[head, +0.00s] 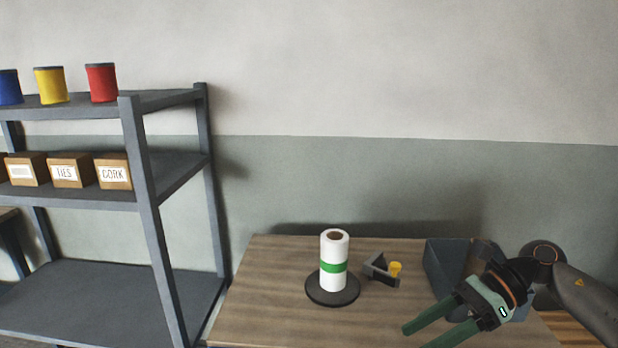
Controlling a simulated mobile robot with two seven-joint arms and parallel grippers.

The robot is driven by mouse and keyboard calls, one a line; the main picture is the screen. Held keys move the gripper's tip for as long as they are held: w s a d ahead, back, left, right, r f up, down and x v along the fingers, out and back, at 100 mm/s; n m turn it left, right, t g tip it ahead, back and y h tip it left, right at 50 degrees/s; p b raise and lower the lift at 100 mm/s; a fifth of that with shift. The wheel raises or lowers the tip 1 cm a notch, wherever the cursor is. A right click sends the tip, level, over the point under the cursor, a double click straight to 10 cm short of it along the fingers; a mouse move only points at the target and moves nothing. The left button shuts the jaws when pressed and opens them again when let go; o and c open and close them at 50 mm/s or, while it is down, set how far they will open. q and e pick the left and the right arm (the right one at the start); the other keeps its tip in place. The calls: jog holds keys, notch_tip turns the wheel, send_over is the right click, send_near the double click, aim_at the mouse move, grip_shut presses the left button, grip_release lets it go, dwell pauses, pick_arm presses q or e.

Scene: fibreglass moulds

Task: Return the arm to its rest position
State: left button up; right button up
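My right arm comes in from the right of the head view. Its gripper (428,335) has two green fingers that point to the lower left, held apart with nothing visible between them. The gripper is in front of the wooden table's (270,290) right part, and the tip of the nearer finger runs to the bottom edge of the view. My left gripper does not show.
A white roll with a green band (333,262) stands upright on a dark round base (333,301). A grey clamp-like piece with a yellow knob (380,270) lies beside it. A dark grey bin (445,268) is partly behind my gripper. A shelf (150,220) stands left.

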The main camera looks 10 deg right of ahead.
jog(key=w+a+f+m+t+y, duration=0.15)
jog(key=a+f+m+t, duration=0.25)
jog(key=m+t, duration=0.5)
jog(key=w+a+f+m+t+y, duration=0.1)
jog(key=w+a+f+m+t, duration=0.3)
jog(key=m, duration=0.9)
jog(key=s+f+m+t+h, duration=0.1)
jog(key=s+f+m+h, duration=0.2)
jog(key=f+m+h, duration=0.35)
jog(key=s+f+m+h, duration=0.3)
jog(key=f+m, duration=0.5)
jog(key=m, duration=0.3)
jog(key=s+a+f+m+g+h, duration=0.2)
jog(key=s+f+m+g, duration=0.4)
jog(key=s+f, duration=0.6)
jog(key=shift+s+a+f+m, duration=0.15)
jog(key=shift+a+m, duration=0.15)
jog(key=shift+m, duration=0.85)
